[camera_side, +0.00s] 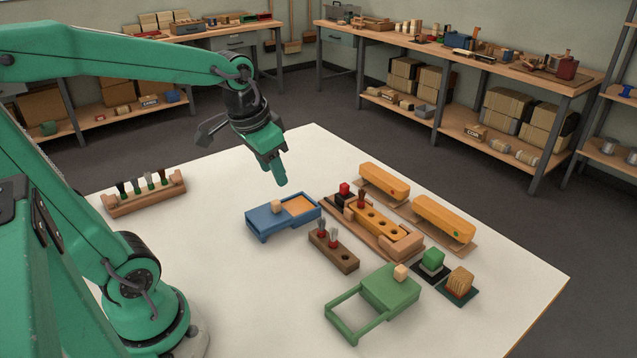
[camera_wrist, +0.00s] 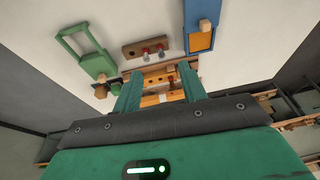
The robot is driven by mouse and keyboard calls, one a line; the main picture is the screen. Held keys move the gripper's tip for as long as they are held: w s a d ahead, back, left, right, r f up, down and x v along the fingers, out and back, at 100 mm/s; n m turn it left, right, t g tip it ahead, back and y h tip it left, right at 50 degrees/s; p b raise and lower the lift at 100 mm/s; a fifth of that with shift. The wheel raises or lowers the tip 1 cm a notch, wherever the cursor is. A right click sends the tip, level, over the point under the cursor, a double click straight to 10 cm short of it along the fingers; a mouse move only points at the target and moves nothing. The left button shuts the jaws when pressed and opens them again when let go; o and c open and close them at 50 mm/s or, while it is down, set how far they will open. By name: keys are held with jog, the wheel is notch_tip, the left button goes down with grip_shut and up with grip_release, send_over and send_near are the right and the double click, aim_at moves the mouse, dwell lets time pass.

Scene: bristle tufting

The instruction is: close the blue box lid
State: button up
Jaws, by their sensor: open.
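The blue box (camera_side: 295,223) stands on the white table, left of the wooden block rack. Its blue lid (camera_side: 262,214) is slid toward the left, with a small wooden knob (camera_side: 276,207) on it. An orange interior (camera_side: 300,204) shows at the right end, so the box is partly open. In the wrist view, the lid (camera_wrist: 203,8) and the orange interior (camera_wrist: 200,42) show at upper right. My gripper (camera_side: 280,178) is in the air above and behind the box, pointing down and touching nothing. In the wrist view its two fingers (camera_wrist: 160,88) are apart, with nothing held between them.
A brown holder (camera_side: 333,250) with red-based brushes stands just in front of the box. The wooden rack (camera_side: 376,218) is close to its right. A green box (camera_side: 387,290) with an open frame is at front right. Bare table lies left of the blue box.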

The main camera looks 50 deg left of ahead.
jog(key=w+a+f+g, duration=0.2)
jog(key=w+a+f, duration=0.25)
jog(key=a, duration=0.25)
jog(key=g, duration=0.1)
send_over(276, 202)
jog(key=shift+h, duration=0.3)
notch_tip(276, 202, down, 6)
jog(key=shift+a+r, duration=0.1)
jog(key=shift+r, duration=0.15)
jog(key=shift+f, duration=0.15)
jog(key=shift+f, duration=3.75)
grip_shut()
